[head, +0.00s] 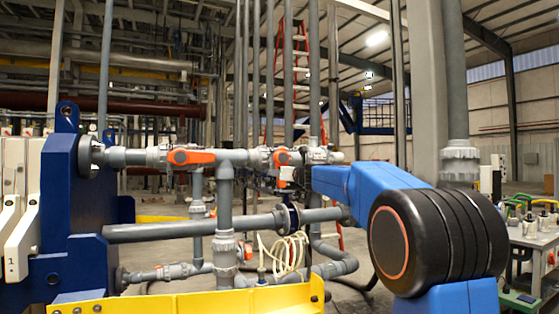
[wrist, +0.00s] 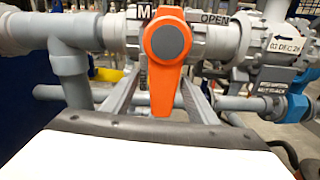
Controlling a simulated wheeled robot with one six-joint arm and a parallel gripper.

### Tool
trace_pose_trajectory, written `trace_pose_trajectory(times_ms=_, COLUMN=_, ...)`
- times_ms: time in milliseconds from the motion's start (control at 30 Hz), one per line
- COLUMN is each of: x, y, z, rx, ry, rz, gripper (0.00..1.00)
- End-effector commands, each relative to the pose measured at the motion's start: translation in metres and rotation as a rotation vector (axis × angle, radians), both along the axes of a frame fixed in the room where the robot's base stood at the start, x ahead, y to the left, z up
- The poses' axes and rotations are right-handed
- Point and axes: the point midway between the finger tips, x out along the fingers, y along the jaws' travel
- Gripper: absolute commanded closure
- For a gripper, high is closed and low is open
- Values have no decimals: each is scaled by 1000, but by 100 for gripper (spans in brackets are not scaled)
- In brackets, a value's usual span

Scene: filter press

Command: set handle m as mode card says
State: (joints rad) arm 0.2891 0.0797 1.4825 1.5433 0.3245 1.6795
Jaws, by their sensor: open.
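The valve handle marked M (wrist: 165,75) is orange with a grey round hub. In the wrist view its lever points straight down, across the horizontal pipe. A black "M" label (wrist: 146,14) sits at its upper left and the word "OPEN" (wrist: 215,19) at its upper right. My gripper (wrist: 162,88) is open, with one grey finger on each side of the lever; I cannot tell whether either touches it. In the head view the handle (head: 282,156) is partly hidden by the end of my blue arm. No mode card is readable in either view.
Another orange handle (head: 190,156) lies along the same pipe to the left. A grey tee (wrist: 70,45) stands left of handle M. A dated tag (wrist: 285,45) and a blue fitting (wrist: 295,107) are at its right. A yellow beam (head: 190,298) crosses the front.

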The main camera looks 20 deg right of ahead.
Motion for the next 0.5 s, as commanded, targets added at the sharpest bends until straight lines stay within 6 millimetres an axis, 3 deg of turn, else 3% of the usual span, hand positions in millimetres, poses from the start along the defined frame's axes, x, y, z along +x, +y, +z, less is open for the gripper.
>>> trace_pose_trajectory(times_ms=300, x=-40, y=-2, z=1, rx=0, ry=-1, rz=-2, gripper=47)
trace_pose_trajectory(times_ms=500, x=-56, y=-2, z=0, rx=1, ry=-1, rz=-1, gripper=47)
